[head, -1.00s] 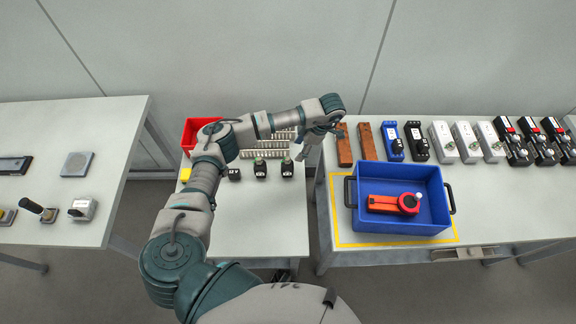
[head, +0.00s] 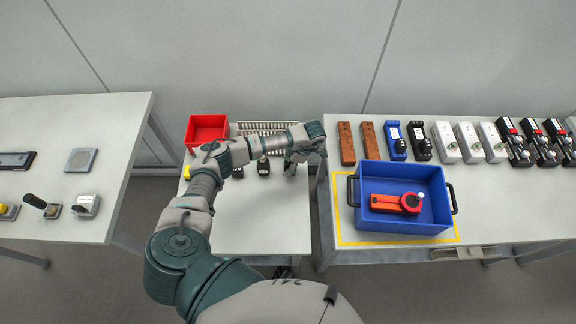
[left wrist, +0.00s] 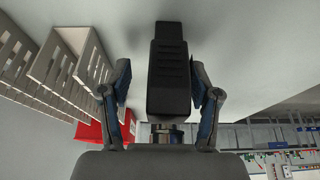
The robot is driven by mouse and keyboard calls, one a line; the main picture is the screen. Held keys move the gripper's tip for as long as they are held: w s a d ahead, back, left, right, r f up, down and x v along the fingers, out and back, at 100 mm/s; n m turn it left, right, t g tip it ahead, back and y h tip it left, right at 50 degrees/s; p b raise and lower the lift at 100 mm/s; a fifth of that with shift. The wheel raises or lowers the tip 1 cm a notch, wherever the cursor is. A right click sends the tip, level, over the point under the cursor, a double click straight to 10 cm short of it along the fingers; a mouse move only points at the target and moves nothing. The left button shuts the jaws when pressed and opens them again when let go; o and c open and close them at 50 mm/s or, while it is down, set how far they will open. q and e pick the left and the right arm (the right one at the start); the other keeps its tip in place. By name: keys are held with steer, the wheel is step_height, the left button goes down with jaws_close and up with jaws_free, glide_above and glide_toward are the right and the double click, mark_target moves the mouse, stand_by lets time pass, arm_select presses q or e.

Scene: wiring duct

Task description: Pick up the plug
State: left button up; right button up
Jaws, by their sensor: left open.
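My left gripper (head: 292,166) is low over the right part of the middle table, at the right end of a row of small black plugs. In the left wrist view a black ribbed plug (left wrist: 172,75) stands between the two open fingers, with a visible gap on the left and a narrower one on the right. In the head view the gripper hides this plug. Two other black plugs, the left one (head: 238,172) and the middle one (head: 263,167), show beside the gripper. My right gripper does not show.
White slotted wiring duct (head: 268,127) lies behind the plugs, partly behind my arm. A red bin (head: 207,122) stands at the back left. A blue crate (head: 405,220) with a red tool (head: 392,203) stands on the right table. The middle table's front is clear.

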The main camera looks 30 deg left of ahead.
arm_select(q)
steer(key=shift+s+d+f, duration=0.15)
steer(key=shift+s, duration=0.05)
steer(key=shift+d, duration=0.25)
steer(key=shift+c, duration=1)
steer(key=shift+d, duration=0.4)
steer(key=c, duration=0.8)
jaws_close()
steer(key=shift+a, duration=0.4)
steer(key=shift+a+r, duration=0.1)
steer(key=shift+r, duration=0.15)
steer(key=r, duration=0.9)
steer(key=shift+w+d, duration=0.1)
steer(key=shift+d, duration=0.15)
steer(key=shift+r, duration=0.4)
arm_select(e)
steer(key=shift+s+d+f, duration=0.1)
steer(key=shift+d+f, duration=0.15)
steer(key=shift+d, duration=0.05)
